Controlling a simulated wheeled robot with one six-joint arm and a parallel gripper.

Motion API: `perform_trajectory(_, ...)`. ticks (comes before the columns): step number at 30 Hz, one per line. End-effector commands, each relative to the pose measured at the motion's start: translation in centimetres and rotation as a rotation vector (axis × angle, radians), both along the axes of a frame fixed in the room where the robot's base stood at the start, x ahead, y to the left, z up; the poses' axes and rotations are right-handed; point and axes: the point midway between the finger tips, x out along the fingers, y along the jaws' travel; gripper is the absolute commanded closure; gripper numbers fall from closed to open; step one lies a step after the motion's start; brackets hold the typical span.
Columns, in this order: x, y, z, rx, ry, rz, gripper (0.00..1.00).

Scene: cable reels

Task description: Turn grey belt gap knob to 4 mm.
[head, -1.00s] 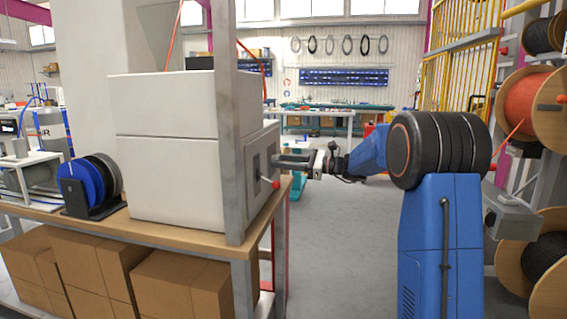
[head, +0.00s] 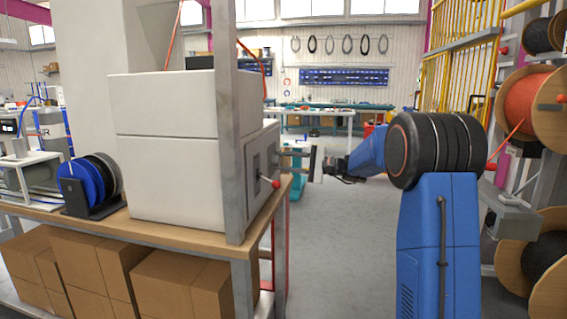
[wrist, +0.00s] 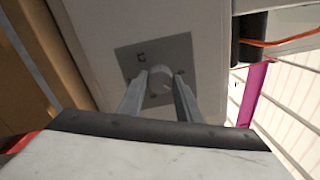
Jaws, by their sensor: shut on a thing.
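The grey belt gap knob (wrist: 161,75) is a small round pale disc on a dark square plate (wrist: 178,50) in the wrist view. In the head view my gripper (head: 288,152) reaches from the right to the side face of the white machine (head: 178,180). The knob cannot be made out there. Any pointer or scale reading cannot be told.
A lever with a red ball end (head: 276,184) sticks out of the same side panel, below my gripper. A grey metal post (head: 230,130) stands in front of the machine. Blue and dark reels (head: 82,184) stand on the bench at left.

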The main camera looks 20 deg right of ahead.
Motion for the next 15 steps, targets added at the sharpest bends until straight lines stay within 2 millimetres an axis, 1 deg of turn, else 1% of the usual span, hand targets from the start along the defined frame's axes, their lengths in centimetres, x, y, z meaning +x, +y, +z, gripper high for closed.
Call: perform_trajectory(15,0.0,-0.06,-0.17,-0.239,-0.414,0.002,0.91)
